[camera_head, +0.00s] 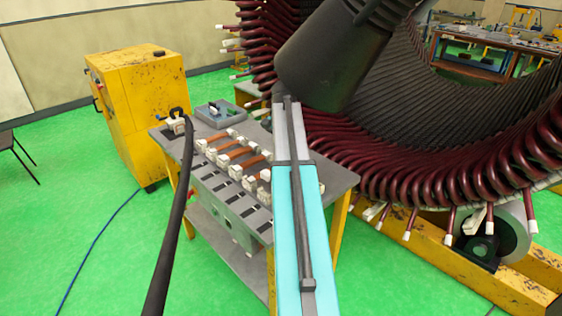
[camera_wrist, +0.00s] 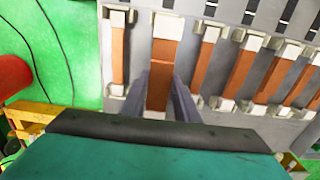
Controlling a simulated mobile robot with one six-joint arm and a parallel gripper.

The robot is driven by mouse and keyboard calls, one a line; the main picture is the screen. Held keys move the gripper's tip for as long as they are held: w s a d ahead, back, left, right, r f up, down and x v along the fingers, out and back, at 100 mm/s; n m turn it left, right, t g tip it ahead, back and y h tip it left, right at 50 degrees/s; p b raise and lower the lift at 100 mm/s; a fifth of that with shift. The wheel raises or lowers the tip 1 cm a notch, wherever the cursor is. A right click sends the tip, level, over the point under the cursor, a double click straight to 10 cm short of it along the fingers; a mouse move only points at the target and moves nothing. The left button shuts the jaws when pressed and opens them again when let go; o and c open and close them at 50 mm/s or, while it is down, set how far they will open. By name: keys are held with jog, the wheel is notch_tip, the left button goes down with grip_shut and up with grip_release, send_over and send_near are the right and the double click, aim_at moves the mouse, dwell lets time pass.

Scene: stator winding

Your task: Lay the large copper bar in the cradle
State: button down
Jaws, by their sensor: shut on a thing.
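In the wrist view my gripper (camera_wrist: 163,88) is shut on a wide copper bar (camera_wrist: 163,60), with one dark finger on each side of it. The bar is broader than the bars beside it. A white block (camera_wrist: 168,24) stands at its far end, and a pale piece shows at its near end. I cannot tell whether the bar rests in the blocks or is lifted clear. In the head view my gripper is hidden behind my arm. The grey holder with white blocks (camera_head: 207,146) and copper bars lies on the table. I cannot tell which part is the cradle.
Several narrower copper bars (camera_wrist: 245,68) lie to the right, and one (camera_wrist: 119,55) to the left. A grey panel with dark slots (camera_head: 235,199) is along the table's front. The large stator (camera_head: 430,165) stands close on the right. A yellow cabinet (camera_head: 140,110) is behind left.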

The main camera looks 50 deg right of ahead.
jog(key=shift+f+b, duration=0.85)
jog(key=shift+f, duration=0.35)
jog(key=shift+f+b, duration=0.35)
jog(key=shift+f, duration=1.75)
jog(key=c, duration=1.3)
grip_release()
jog(key=shift+r+b, duration=0.75)
jog(key=shift+r, duration=3)
